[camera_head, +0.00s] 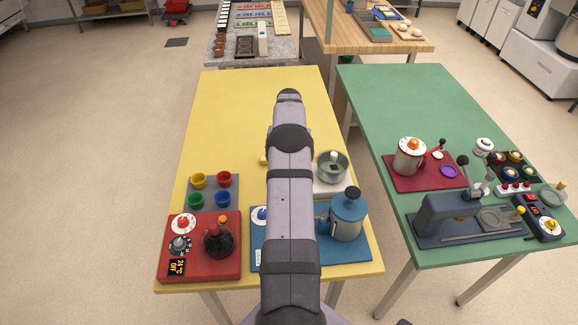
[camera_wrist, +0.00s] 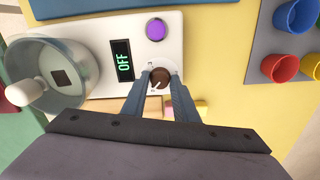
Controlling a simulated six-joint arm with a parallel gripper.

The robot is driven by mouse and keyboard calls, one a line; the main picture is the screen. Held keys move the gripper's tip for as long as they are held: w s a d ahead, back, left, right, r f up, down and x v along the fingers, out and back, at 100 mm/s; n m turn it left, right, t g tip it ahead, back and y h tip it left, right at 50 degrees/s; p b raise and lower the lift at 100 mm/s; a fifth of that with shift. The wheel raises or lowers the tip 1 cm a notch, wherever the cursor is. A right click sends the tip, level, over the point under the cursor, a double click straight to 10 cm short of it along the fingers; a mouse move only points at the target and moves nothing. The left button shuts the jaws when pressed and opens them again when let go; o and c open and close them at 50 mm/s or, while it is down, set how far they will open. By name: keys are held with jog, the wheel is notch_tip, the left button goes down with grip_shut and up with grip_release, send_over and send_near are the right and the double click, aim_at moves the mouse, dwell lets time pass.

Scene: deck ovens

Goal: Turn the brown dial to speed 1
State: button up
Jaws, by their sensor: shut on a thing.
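The brown dial (camera_wrist: 159,76) sits on a white device (camera_wrist: 100,38) in the wrist view, with a white pointer mark and small markings around it. My gripper (camera_wrist: 160,84) has its two fingers on either side of the dial and is shut on it. The device's display (camera_wrist: 122,60) reads OFF in green. A purple button (camera_wrist: 156,29) is beside the display. A clear bowl (camera_wrist: 45,75) with a white knob is on the same device. In the head view, my arm hides the dial and most of the device; the bowl (camera_head: 332,167) shows to its right.
The device stands on a yellow table (camera_head: 225,110). A blue kettle (camera_head: 346,215) stands close to my arm's right, and a red device with a dark flask (camera_head: 217,242) is at left. Several coloured cups (camera_head: 197,181) stand nearby. The yellow table's far part is clear.

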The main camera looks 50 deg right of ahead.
jog(key=m+b, duration=0.1)
jog(key=m, duration=0.4)
jog(key=shift+r+m, duration=0.1)
jog(key=shift+m, duration=0.2)
dwell(0.4)
jog(key=o, duration=1.1)
jog(key=shift+c, duration=0.2)
jog(key=shift+r+b, duration=1.1)
jog(key=shift+r, duration=2.55)
